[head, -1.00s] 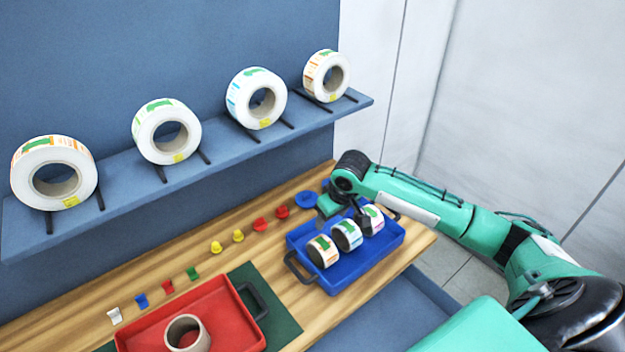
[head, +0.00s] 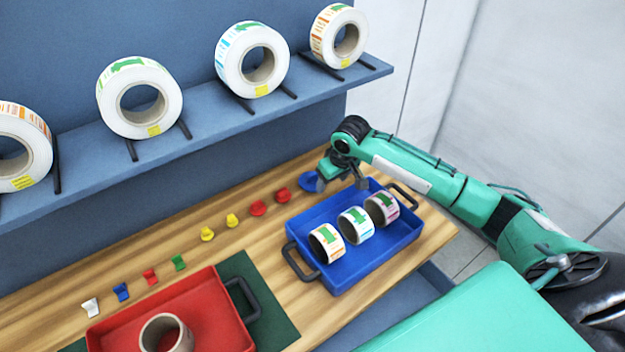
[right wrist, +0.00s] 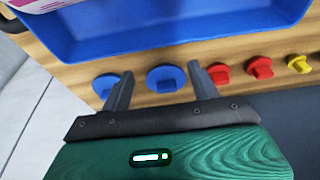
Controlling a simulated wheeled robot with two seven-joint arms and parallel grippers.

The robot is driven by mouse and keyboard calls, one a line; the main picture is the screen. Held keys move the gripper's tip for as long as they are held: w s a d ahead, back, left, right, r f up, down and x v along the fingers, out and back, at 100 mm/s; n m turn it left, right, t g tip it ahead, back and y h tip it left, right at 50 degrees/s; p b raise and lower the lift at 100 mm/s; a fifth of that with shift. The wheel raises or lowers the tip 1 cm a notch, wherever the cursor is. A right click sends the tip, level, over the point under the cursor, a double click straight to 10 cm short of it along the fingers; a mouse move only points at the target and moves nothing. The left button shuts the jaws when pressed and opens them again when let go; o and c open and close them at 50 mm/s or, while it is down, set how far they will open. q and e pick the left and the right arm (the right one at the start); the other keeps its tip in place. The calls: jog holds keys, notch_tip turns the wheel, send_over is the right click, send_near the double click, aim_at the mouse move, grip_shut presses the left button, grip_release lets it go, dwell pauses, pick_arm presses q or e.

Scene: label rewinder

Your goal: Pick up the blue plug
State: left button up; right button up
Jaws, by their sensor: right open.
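Two blue plugs with round flanges lie on the wooden bench. In the right wrist view one blue plug (right wrist: 166,79) shows between the fingers, nearer the red plugs; the other blue plug (right wrist: 104,84) is partly behind the left-hand finger. In the head view one blue plug (head: 308,182) shows beside my right gripper (head: 341,184); I cannot make out the other there. My right gripper, also in the right wrist view (right wrist: 160,69), is open and empty near the plugs. Whether it touches one cannot be told. My left gripper is not in view.
A blue tray (head: 322,214) with three small label rolls stands close to the gripper. Two red plugs (head: 258,208) and two yellow plugs (head: 207,233) lie further left. A red tray (head: 218,310) holds a cardboard core. A shelf (head: 205,120) with large label rolls runs above.

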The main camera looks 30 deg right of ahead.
aim_at(312, 174)
jog(key=w, duration=0.2)
jog(key=w+p, duration=0.1)
jog(key=w, duration=0.2)
jog(key=shift+w+a, duration=0.4)
jog(key=shift+w+a+p, duration=0.15)
jog(key=shift+w+p, duration=0.2)
jog(key=shift+w, duration=0.55)
jog(key=p+x, duration=0.1)
jog(key=x, duration=0.4)
jog(key=shift+w+f, duration=0.1)
jog(key=shift+c, duration=0.2)
jog(key=c, duration=1)
